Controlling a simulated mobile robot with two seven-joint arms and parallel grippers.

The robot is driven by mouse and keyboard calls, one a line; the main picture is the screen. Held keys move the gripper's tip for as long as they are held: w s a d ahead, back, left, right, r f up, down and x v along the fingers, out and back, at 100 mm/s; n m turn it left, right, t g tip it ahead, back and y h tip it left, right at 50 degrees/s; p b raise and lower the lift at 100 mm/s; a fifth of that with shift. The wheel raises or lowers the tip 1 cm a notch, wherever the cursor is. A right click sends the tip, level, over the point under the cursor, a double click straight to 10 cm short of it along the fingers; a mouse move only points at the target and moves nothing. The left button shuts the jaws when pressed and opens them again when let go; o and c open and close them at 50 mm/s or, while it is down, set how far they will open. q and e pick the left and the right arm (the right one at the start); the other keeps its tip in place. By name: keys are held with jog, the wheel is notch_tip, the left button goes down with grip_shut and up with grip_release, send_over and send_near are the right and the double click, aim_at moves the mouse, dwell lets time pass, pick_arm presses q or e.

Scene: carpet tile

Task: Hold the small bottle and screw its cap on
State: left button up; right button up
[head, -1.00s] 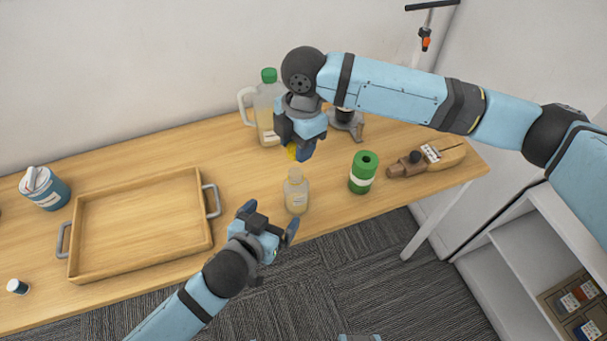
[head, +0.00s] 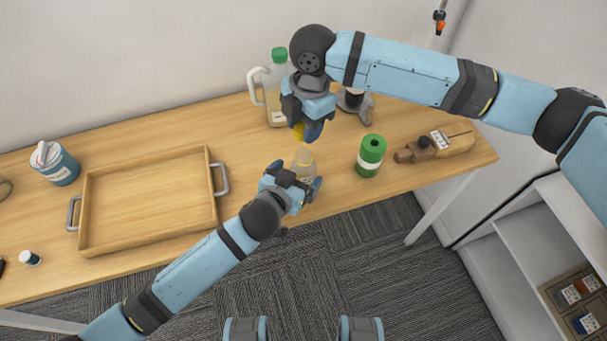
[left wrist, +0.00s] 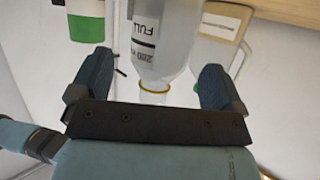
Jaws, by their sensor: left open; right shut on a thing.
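The small clear bottle (head: 306,158) stands upright near the table's front edge, its lower part partly hidden by my left gripper. My left gripper (head: 296,180) is open, with its fingers around the bottle. In the left wrist view the bottle (left wrist: 165,35) appears upside down between the open fingers (left wrist: 155,70), with gaps at both sides and a yellowish ring at its neck. My right gripper (head: 306,118) is shut on the yellow cap (head: 298,131), above and slightly behind the bottle, apart from it.
A green canister (head: 371,156) stands close to the right of the bottle; a hand plane (head: 440,144) lies beyond it. A jug with a green lid (head: 276,88) stands behind. A wooden tray (head: 213,175) lies to the left, with a blue tub (head: 57,165) past it.

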aim_at(298, 175)
pick_arm(q)
jog(key=shift+x, duration=1.9)
jog(key=c, duration=1.4)
jog(key=shift+o, duration=0.2)
pick_arm(e)
jog(key=shift+f, duration=2.5)
jog(key=shift+f, duration=0.9)
jog(key=shift+f, duration=0.1)
pick_arm(q)
jog(key=shift+r, duration=0.1)
pick_arm(e)
jog(key=shift+d+f, duration=0.1)
jog(key=shift+f, duration=0.05)
